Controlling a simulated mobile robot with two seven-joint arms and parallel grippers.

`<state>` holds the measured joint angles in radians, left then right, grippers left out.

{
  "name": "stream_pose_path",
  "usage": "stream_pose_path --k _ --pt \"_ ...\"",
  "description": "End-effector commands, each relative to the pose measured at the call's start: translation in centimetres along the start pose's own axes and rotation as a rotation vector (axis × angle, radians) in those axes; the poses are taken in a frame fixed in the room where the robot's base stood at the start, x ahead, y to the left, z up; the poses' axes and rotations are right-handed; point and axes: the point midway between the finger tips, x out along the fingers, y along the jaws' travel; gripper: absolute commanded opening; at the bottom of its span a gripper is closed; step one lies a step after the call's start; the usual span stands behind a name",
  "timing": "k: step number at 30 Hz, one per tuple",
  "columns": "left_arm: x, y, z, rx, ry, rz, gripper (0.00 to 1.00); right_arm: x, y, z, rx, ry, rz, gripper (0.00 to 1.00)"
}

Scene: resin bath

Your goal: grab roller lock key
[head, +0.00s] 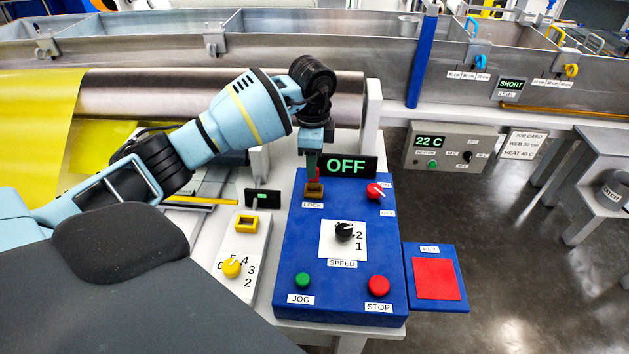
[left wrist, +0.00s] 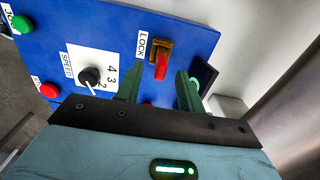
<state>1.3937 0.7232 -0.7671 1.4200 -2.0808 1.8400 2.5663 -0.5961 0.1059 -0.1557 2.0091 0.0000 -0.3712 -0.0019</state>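The red roller lock key (left wrist: 161,68) stands in the brass lock block (left wrist: 158,48) beside the LOCK label. In the head view the brass lock block (head: 313,194) sits at the back left of the blue control panel (head: 300,235), with the key mostly hidden by my fingers. My left gripper (head: 313,165) points down just above the lock. In the left wrist view the green fingers of my left gripper (left wrist: 160,78) are apart, with the key between or just beyond their tips. No grip on the key shows. My right gripper is not in view.
An OFF display (head: 347,167) stands close behind the lock. A red switch (head: 375,191), a black speed knob (head: 344,231), and green and red buttons share the panel. A blue KEY tray with a red pad (head: 437,279) lies at the right. The steel roller (head: 210,95) is behind.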

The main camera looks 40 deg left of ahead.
Motion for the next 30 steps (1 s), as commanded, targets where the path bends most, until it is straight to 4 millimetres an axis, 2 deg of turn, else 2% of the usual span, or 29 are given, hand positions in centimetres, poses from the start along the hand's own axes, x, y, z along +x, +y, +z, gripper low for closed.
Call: stream_pose_path --k 5,16,25,26,30 --pt "0.4 0.0 -0.1 0.001 0.001 -0.001 0.38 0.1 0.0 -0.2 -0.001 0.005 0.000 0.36" --pt "4.9 0.0 -0.2 0.001 0.001 0.000 0.38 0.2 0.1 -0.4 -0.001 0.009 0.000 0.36" --pt "5.4 -0.1 -0.2 0.001 0.002 -0.003 0.38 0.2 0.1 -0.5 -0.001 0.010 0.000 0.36" --pt "5.4 -0.1 -0.2 0.001 0.002 -0.002 0.37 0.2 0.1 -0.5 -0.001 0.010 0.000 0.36" --pt "5.4 -0.1 -0.2 0.001 0.002 -0.002 0.19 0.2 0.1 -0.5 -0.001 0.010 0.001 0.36"
